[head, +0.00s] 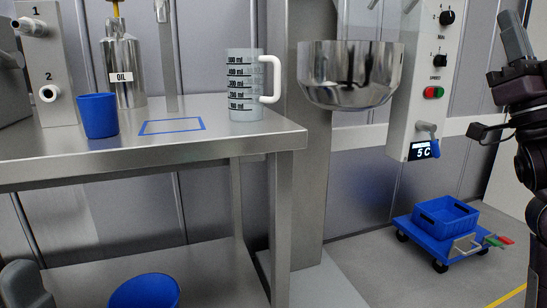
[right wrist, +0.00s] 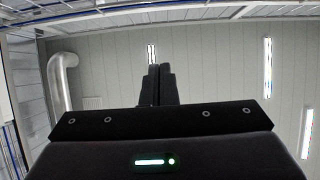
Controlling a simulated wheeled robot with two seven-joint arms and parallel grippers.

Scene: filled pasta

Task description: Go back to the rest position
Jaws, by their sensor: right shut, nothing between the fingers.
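My right gripper (head: 514,38) is raised at the upper right edge of the head view, its fingers pointing up. In the right wrist view its fingers (right wrist: 158,72) are pressed together with nothing between them, against ceiling and wall. It is apart from the table, the mixer and the cart. A dark grey rounded part (head: 20,284) at the lower left corner of the head view looks like the tip of my left gripper; most of it is out of frame, so its jaws cannot be judged.
A steel table (head: 200,150) carries a blue cup (head: 98,116), an oil can (head: 122,72) and a measuring jug (head: 245,88). A steel mixing bowl (head: 348,75) hangs right of it. A blue cart (head: 440,245) with a crate stands on the floor. A blue bowl (head: 145,291) is below the tabletop.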

